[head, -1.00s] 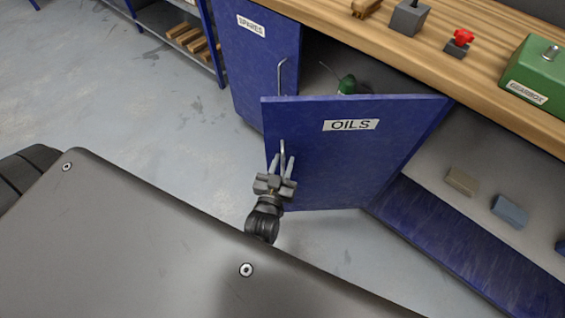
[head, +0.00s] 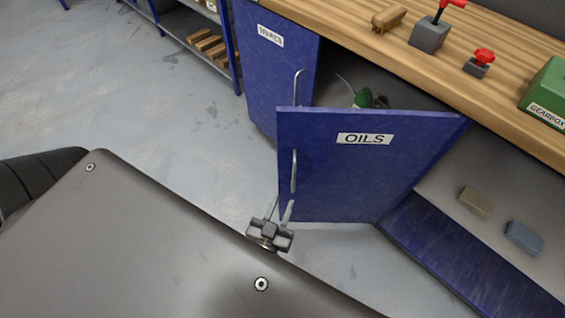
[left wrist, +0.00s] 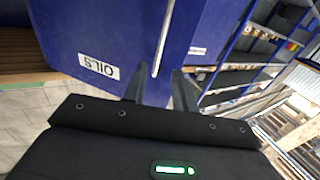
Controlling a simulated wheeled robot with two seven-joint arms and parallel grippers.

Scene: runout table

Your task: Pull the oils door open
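The blue oils door (head: 350,180) stands partly open, swung out towards me, with its hinge side on the right. Its upright metal handle (head: 293,171) is near the free left edge. My left gripper (head: 281,205) is below and nearer to me than the handle, apart from it, fingers spread and empty. In the left wrist view the oils door (left wrist: 100,35) fills the upper left. The handle (left wrist: 163,40) appears beyond the gap between the open fingers of my left gripper (left wrist: 160,82). My right gripper is not in view.
The spares door (head: 275,75) is left of the opening. A green item (head: 362,98) shows inside the cupboard. The wooden worktop (head: 390,55) above carries a green gearbox (head: 548,95) and a red-knobbed block (head: 480,65). Clear floor (head: 190,130) lies left of the door.

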